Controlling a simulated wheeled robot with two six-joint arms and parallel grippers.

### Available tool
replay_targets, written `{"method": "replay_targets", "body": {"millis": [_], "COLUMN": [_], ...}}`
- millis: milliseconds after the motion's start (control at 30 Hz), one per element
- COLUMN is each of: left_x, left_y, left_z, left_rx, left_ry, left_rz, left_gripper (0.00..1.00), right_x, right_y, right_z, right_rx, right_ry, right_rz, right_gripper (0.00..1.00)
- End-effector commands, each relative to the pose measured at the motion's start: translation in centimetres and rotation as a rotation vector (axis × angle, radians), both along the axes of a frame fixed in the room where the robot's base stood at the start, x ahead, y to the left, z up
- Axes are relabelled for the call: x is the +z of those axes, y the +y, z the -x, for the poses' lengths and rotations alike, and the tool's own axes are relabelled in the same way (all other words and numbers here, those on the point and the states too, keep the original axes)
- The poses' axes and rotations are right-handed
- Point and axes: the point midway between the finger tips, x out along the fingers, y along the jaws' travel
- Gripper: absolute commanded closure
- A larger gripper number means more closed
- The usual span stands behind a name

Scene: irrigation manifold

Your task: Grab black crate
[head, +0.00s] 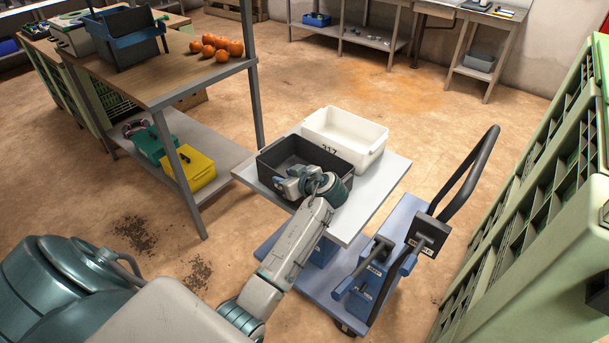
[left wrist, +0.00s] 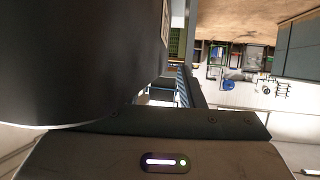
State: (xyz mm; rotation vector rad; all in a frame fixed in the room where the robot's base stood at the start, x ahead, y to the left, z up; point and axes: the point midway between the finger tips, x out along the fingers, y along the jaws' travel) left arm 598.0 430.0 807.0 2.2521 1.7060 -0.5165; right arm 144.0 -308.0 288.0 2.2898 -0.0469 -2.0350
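The black crate (head: 290,152) stands upright on the grey top of a blue lift cart in the head view, in front of a white crate. It looks empty. My left gripper (head: 288,185) is at the crate's near side, over the near rim in the picture. Its wrist covers the crate's near right part. Whether its fingers touch the rim or close on it cannot be made out. In the left wrist view a large dark surface, perhaps the crate's wall, fills the upper left, very close. The fingertips do not show there. My right gripper is not in view.
The white crate (head: 345,135) marked 317 sits right behind the black one on the cart top (head: 375,190). The cart's black handle (head: 470,170) rises at right. A workbench (head: 165,85) with oranges stands at left, green racks (head: 540,220) at right.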

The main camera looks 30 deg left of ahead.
Motion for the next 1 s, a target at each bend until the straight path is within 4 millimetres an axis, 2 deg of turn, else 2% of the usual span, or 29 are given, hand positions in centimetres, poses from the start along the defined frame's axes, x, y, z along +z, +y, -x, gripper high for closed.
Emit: {"method": "replay_targets", "body": {"millis": [100, 333, 367, 500, 533, 1000], "left_x": [-0.35, -0.50, -0.49, -0.49, -0.49, -0.49], "left_y": [0.80, 0.88, 0.87, 0.87, 0.87, 0.87], "left_z": [-0.22, -0.25, -0.24, -0.23, -0.23, -0.22], "left_rx": [-0.001, 0.000, 0.000, 0.000, 0.000, -0.001], "left_ry": [0.000, -0.001, -0.001, -0.001, -0.001, 0.000], "left_rz": [0.000, 0.001, 0.001, 0.001, 0.001, 0.001], "left_gripper": [0.65, 0.65, 0.69, 0.97, 1.00, 1.00], "right_x": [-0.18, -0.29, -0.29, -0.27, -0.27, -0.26], "right_y": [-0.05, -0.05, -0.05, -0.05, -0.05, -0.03], "right_z": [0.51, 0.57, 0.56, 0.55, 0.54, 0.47], "right_rx": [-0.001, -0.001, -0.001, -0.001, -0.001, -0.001], "right_ry": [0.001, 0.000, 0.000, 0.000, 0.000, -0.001], "right_rz": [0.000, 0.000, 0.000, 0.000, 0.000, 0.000], "right_gripper": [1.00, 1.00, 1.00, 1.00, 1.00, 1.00]}}
